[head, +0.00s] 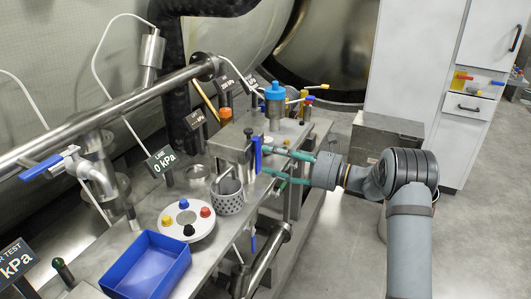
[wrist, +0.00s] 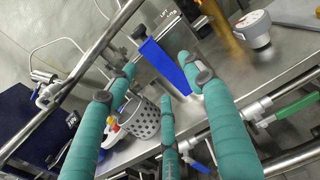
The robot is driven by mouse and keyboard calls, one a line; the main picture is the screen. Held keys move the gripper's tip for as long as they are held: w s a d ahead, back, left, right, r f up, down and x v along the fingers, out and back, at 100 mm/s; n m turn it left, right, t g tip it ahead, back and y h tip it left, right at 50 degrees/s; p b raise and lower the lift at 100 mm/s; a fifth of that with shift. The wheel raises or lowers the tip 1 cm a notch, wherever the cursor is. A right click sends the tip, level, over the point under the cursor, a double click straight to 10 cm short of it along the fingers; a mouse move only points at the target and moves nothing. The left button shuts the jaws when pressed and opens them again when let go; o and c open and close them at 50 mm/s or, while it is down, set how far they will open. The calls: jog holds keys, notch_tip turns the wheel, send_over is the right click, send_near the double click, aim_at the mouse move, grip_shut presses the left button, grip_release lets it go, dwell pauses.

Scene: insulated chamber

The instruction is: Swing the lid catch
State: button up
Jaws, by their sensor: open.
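The catch appears to be the blue lever (head: 257,155) on the right side of a grey metal box (head: 229,145) on the bench. In the wrist view it is a long blue bar (wrist: 166,65), slanting from upper left to lower right. My gripper (head: 267,161) reaches in from the right with its teal fingers spread. In the wrist view my gripper (wrist: 157,64) is open and empty, with the bar between its fingers. I cannot tell whether any finger touches the bar.
A perforated metal basket (head: 229,197) stands just before the box. A white disc with coloured knobs (head: 187,221) and a blue tray (head: 146,266) lie nearer on the bench. A blue-capped canister (head: 275,100) stands behind. A steel pipe (head: 268,262) runs below the bench edge.

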aim_at(258, 152)
jog(key=x, duration=0.2)
jog(key=shift+w+a+r, duration=0.1)
jog(key=shift+w+a, duration=0.1)
jog(key=shift+a, duration=0.45)
jog(key=shift+c, duration=0.7)
jog(key=shift+w, duration=0.1)
jog(key=c, duration=1.1)
grip_shut()
